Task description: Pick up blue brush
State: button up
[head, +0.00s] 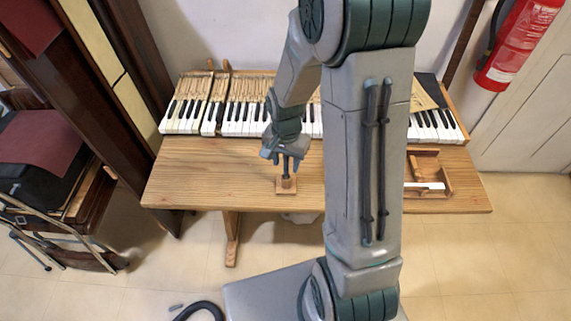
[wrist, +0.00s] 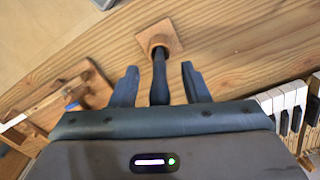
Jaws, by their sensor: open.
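The blue brush (wrist: 160,80) shows as a dark blue handle upright in a round wooden holder on a small square wooden base (wrist: 173,29). In the head view the brush (head: 286,169) is a thin dark stick under my gripper (head: 284,157), above the wooden base (head: 286,186) near the table's front edge. In the wrist view my gripper (wrist: 158,69) is open, with one finger on each side of the handle. Gaps show between the handle and both fingers. The handle's near end is hidden behind the gripper body.
Piano keys (head: 244,119) run along the back of the wooden table (head: 200,165). A wooden frame with a white key (head: 424,186) lies at the table's right end. A dark cabinet stands left, a fire extinguisher (head: 515,45) hangs at right. The tabletop around the base is clear.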

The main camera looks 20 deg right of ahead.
grip_shut()
jog(key=shift+r, duration=0.1)
jog(key=shift+r, duration=0.4)
notch_tip(320, 180, up, 3)
jog(key=shift+r+b, duration=0.15)
jog(key=shift+b, duration=0.2)
jog(key=w+d+r+b, duration=0.1)
jog(key=w+d+r, duration=0.4)
jog(key=d, duration=0.5)
jog(key=shift+d+r, duration=0.25)
jog(key=shift+r, duration=0.6)
jog(key=shift+w, duration=0.1)
